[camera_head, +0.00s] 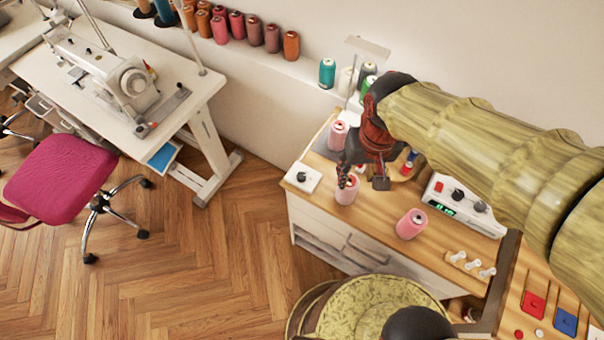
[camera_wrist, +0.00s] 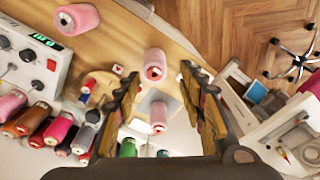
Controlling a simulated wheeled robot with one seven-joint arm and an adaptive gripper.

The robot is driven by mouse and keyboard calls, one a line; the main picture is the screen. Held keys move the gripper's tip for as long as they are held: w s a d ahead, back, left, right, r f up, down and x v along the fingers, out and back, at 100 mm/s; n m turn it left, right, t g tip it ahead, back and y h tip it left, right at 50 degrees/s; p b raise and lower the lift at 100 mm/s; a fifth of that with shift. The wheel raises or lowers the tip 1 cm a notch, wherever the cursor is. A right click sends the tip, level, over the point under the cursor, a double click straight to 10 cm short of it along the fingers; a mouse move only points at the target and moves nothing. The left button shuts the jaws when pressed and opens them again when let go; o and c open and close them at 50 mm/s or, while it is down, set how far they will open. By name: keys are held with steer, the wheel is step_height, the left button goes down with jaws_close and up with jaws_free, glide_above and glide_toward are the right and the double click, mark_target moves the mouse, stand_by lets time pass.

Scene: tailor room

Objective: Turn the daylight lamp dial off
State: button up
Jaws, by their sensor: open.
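A small white box with a black round dial (camera_head: 302,176) sits at the left front corner of the wooden-topped cabinet (camera_head: 375,225). A larger white control box (camera_head: 465,205) on the right has a green display, a red button and dark knobs; it also shows in the wrist view (camera_wrist: 30,60). I cannot tell from labels which dial belongs to the daylight lamp. My gripper (camera_head: 362,180) is open, pointing down above the cabinet top, right of the small dial box and apart from it. In the wrist view its fingers (camera_wrist: 160,78) are spread, and the small dial is not clearly seen.
Small white bobbins (camera_head: 470,264) line the front right.

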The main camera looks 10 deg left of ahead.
steer(key=w+a+f+m+g+b, duration=0.15)
steer(key=w+a+f+m, duration=0.25)
steer(key=a+f, duration=0.65)
steer(key=m, duration=0.5)
glide_above(302, 175)
steer(key=shift+s+d+f+h, duration=0.1)
steer(key=shift+s+f+h, duration=0.05)
steer(key=shift+f, duration=0.3)
steer(key=shift+s+f+h, duration=0.1)
steer(key=shift+f+h, duration=0.05)
steer(key=shift+f, duration=0.3)
steer(key=shift+w+r+m, duration=0.2)
steer(key=shift+w+m, duration=0.05)
steer(key=shift+m, duration=0.95)
steer(key=shift+f+b, duration=1.05)
steer(key=shift+f, duration=2.85)
steer(key=shift+c, duration=0.5)
jaws_close()
